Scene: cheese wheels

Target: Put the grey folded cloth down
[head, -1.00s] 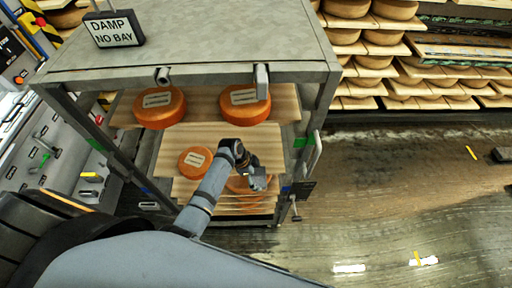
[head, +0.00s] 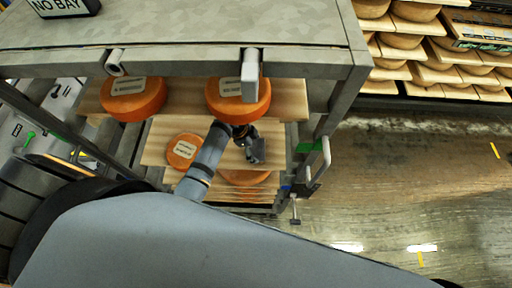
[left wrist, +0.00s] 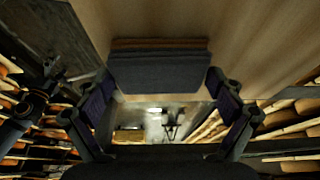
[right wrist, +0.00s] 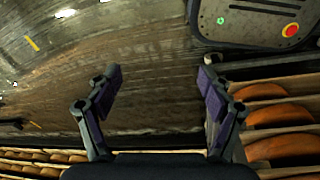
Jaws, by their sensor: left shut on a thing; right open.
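The grey folded cloth (left wrist: 160,72) is between the two fingers of my left gripper (left wrist: 160,90) in the left wrist view, its ends against the fingertips. In the head view my left gripper (head: 246,136) is over the pale wooden boards of the rack, with the dark grey cloth (head: 257,151) at its tip. I cannot tell whether the cloth touches a board. My right gripper (right wrist: 155,85) is open and empty above the floor in the right wrist view; it does not show in the head view.
The grey metal rack (head: 200,30) has a top above the boards. Orange cheese wheels stand at the back left (head: 132,98), back right (head: 238,98) and front left (head: 184,151); another (head: 245,177) is partly hidden below the gripper. The floor (head: 400,190) at right is clear.

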